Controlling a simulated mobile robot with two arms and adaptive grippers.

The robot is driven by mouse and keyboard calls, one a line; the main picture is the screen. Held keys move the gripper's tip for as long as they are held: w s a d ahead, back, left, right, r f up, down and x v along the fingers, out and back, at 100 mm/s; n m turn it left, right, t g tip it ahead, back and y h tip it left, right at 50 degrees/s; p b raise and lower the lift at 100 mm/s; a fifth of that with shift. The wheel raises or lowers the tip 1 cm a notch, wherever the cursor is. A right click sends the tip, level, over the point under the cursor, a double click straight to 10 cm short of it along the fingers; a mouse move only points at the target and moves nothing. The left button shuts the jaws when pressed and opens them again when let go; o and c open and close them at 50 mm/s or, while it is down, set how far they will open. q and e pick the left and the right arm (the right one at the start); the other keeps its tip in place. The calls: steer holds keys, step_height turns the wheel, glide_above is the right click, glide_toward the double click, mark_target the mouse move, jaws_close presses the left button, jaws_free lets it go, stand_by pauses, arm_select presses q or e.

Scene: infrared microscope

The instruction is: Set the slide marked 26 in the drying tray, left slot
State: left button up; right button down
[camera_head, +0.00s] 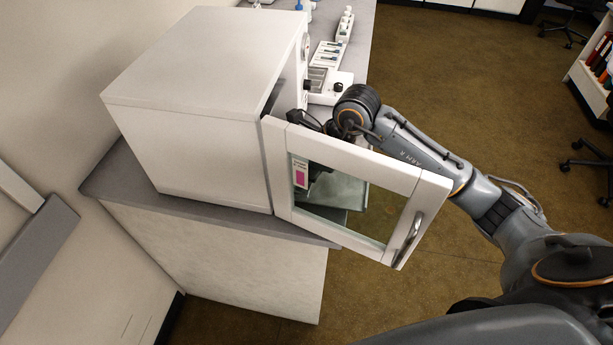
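My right arm reaches in from the right behind the open glass door (400,178) of a white box-shaped cabinet (210,60). My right gripper (318,160) is mostly hidden by the door frame; dark parts of it show above the frame and through the glass. A small white piece with a pink patch (299,174) shows in the window beside these dark parts. It may be a slide or a label; I cannot read a number or tell whether it is gripped. No drying tray can be made out for certain; the cabinet's inside is hidden. My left gripper is out of view.
The cabinet stands on a grey-topped bench (120,182). Beyond it are a white device with dark knobs (338,87), a slotted white holder (327,54) and a white rack (345,25). The door juts over the bench edge. Brown floor lies open to the right.

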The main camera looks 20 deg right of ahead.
steer(key=shift+f+b, duration=0.25)
steer(key=shift+b, duration=0.05)
steer(key=c, duration=1.2)
jaws_free()
steer(key=shift+o, duration=0.5)
steer(key=o, duration=0.3)
steer(key=shift+r+p, duration=1.5)
steer(key=shift+r, duration=1.55)
